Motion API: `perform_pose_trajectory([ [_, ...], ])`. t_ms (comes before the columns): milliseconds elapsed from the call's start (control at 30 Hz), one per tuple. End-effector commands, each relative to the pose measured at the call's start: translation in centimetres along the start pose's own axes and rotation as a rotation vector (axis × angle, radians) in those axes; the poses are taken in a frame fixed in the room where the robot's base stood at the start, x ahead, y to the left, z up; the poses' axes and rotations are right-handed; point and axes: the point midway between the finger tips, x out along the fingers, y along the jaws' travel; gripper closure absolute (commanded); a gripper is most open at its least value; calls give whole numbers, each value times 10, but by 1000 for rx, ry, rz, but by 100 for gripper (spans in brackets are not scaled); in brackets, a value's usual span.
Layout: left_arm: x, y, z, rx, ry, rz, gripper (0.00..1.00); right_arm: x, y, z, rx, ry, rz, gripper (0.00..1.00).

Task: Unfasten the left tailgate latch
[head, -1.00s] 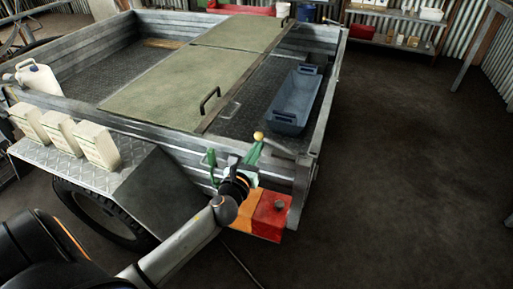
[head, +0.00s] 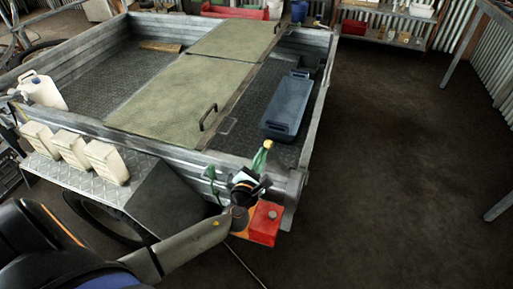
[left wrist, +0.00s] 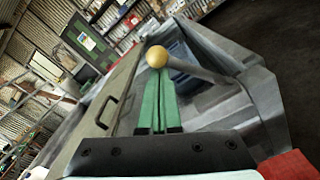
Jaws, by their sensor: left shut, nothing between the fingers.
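The left tailgate latch shows as a lever with a round yellowish knob (head: 267,144) at the trailer's near rear corner. In the left wrist view the knob (left wrist: 157,57) sits on a grey rod that runs right toward the corner. My left gripper (head: 259,158) has green fingers, shut with nothing between them. Its tips lie right at the knob; I cannot tell whether they touch it. The fingers also show in the left wrist view (left wrist: 158,92). The tailgate (head: 318,115) stands upright. The latch's base is partly hidden behind my gripper. My right gripper is not in view.
A red tail light (head: 265,222) sits just below my gripper. A blue tray (head: 287,105) and a green lid panel (head: 175,95) are on the trailer. Cream containers (head: 72,150) stand on the mudguard. The floor to the right is clear.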

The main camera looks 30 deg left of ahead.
Motion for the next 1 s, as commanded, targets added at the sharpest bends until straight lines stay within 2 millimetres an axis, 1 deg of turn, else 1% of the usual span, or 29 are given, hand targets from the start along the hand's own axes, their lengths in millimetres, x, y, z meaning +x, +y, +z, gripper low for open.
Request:
perform_pose_trajectory([
  [33,0,3,11,45,1,0,100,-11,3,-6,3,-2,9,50],
  [167,0,-2,21,168,0,4,100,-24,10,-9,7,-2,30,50],
  [200,-1,-3,24,207,1,6,100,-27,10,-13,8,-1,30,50],
  [400,-1,-13,35,378,0,11,100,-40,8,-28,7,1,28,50],
  [600,-1,-22,42,513,1,16,100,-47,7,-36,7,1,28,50],
  [1000,-2,-32,48,512,1,16,100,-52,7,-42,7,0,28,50],
])
